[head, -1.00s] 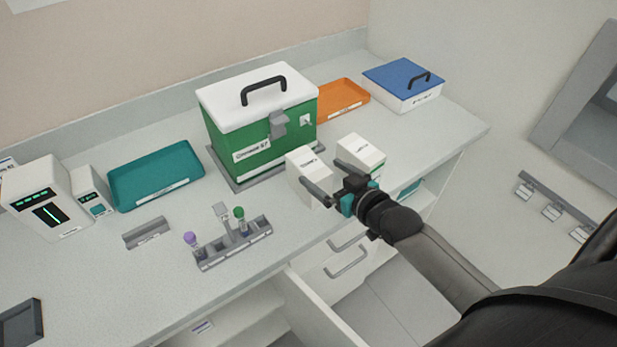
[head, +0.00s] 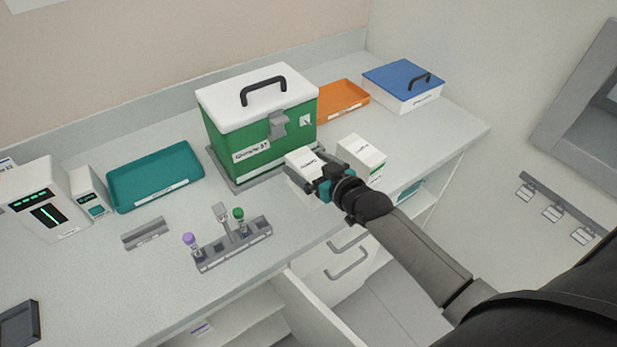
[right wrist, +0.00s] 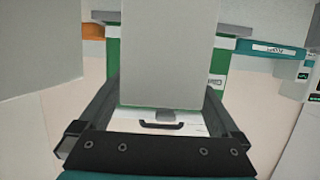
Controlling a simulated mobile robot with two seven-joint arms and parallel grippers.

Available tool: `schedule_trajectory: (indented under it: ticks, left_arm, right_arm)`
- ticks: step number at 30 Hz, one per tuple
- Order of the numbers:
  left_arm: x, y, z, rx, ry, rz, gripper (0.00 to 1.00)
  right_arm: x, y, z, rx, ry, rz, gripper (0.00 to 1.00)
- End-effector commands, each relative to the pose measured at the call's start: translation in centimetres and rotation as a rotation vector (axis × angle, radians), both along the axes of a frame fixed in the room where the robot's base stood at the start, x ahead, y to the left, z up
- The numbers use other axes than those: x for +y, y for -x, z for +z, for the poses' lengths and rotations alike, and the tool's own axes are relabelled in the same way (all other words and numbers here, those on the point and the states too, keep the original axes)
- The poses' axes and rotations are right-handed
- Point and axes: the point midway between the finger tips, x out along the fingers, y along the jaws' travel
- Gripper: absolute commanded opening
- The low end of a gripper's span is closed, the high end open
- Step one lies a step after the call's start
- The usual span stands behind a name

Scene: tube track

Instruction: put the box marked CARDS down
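A white box (head: 300,165) stands in front of the green case; the small print on its top is too small to read, so I cannot confirm the CARDS mark. My right gripper (head: 322,178) is at this box, with a finger on either side. The right wrist view shows the box (right wrist: 168,55) large between the two fingers (right wrist: 160,100), both appearing to touch its sides. Whether its base rests on the counter is hidden by the gripper. A second white box (head: 362,155) stands just to the right. My left gripper is not in view.
The green case (head: 225,140) with a white lid stands close behind the box. A tube rack (head: 235,245) is in front to the left, a teal tray (head: 155,176) farther left. An orange tray (head: 343,98) and a blue-lidded box (head: 403,85) are behind. Counter is free at right.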

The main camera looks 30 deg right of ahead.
Motion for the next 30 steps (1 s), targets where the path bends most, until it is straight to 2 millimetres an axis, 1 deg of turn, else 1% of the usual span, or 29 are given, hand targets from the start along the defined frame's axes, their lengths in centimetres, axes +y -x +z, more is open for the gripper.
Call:
schedule_trajectory:
  ticks: [1, 2, 22, 30]
  left_arm:
    - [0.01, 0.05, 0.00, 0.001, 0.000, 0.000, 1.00]
    - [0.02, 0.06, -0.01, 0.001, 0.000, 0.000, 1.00]
    - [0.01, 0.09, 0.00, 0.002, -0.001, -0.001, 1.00]
    - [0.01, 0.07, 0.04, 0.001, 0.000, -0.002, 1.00]
  right_arm:
    - [0.01, 0.01, -0.01, 0.000, 0.000, 0.000, 0.92]
    - [0.01, 0.02, 0.01, 0.000, 0.000, 0.000, 0.89]
    - [-0.02, 0.04, -0.01, 0.000, 0.000, 0.000, 0.14]
    - [-0.02, 0.00, 0.19, -0.002, 0.000, 0.000, 0.14]
